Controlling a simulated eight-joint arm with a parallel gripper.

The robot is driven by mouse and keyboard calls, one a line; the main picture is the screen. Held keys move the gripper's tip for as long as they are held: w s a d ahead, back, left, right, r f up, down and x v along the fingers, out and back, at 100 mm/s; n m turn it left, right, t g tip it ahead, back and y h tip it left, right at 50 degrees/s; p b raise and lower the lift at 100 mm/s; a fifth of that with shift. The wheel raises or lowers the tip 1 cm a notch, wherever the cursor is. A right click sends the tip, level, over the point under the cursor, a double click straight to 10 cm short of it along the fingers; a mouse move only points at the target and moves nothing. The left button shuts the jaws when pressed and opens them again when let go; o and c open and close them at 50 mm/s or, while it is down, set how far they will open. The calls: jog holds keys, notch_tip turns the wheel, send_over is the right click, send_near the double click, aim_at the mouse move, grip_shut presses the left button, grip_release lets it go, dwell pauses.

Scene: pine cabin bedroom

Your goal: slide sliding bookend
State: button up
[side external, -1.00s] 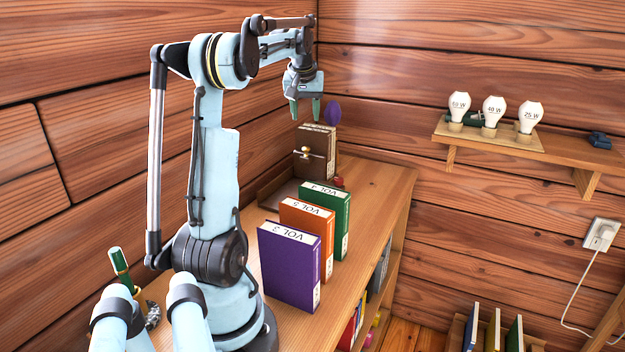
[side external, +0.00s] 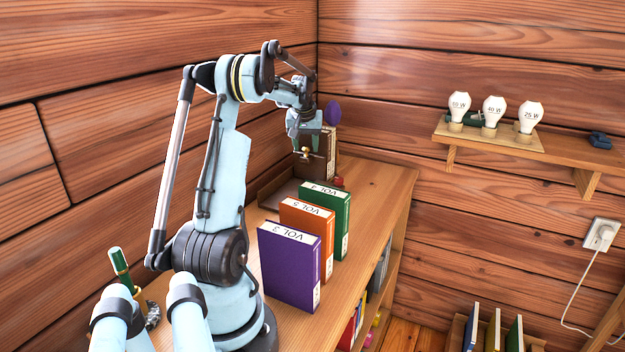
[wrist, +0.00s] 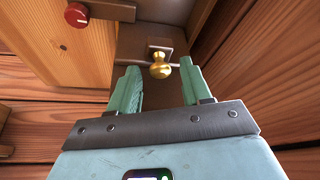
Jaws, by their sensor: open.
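The sliding bookend (side external: 309,167) is a dark brown upright plate with a brass knob (side external: 305,153), at the far end of the shelf top. My gripper (side external: 306,150) is lowered at the bookend, and its fingers overlap the knob in the side view. In the wrist view my gripper (wrist: 160,86) is open, with its two green fingers apart. The brass knob (wrist: 160,68) shows between the fingertips, slightly beyond them. I cannot tell whether a finger touches it. A light-coloured book or block (side external: 329,142) stands behind the bookend, partly hidden.
Purple (side external: 290,266), orange (side external: 307,227) and green (side external: 326,212) volumes stand upright on the shelf top (side external: 376,186), nearer than the bookend. A red knob (wrist: 76,15) shows at the wrist view's upper left. A wall shelf (side external: 560,150) holds three bulbs. The wooden wall is close on the left.

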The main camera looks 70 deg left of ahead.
jog(key=shift+c, duration=0.3)
grip_shut()
jog(key=s+d, duration=0.8)
jog(key=shift+s, duration=0.25)
jog(key=shift+d, duration=0.1)
jog(key=shift+o, duration=0.3)
grip_release()
